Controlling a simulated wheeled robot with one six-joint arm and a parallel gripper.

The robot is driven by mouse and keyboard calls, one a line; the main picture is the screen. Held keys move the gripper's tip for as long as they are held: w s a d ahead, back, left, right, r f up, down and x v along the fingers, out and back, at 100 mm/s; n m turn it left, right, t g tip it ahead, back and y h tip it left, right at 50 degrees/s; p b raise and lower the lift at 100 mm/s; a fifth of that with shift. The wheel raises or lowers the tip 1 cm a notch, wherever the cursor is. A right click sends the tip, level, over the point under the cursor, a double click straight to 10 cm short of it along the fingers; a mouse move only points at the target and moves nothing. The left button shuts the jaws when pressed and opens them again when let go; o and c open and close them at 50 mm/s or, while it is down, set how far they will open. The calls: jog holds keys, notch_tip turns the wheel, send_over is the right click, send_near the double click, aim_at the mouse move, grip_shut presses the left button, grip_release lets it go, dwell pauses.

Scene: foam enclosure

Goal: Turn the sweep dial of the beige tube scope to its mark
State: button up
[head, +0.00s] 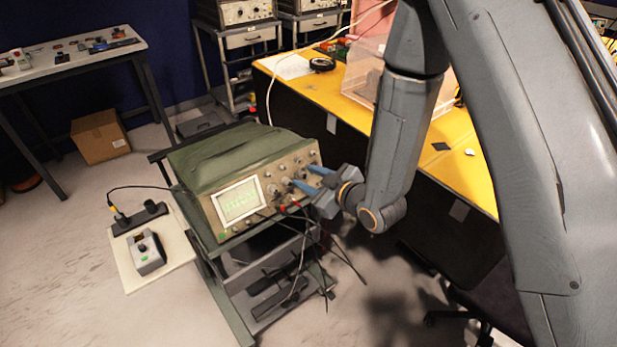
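Dark and red leads (318,235) hang from the panel below my gripper. A yellow-topped bench (455,165) stands behind my arm.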

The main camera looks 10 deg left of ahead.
jog(key=shift+c, duration=0.2)
grip_shut()
jog(key=shift+m, duration=0.3)
jog(key=m+b, duration=0.1)
jog(key=m, duration=0.4)
jog(key=shift+d, duration=0.1)
jog(key=m, duration=0.5)
jog(key=shift+m+y, duration=0.3)
jog(key=shift+o, duration=0.2)
grip_release()
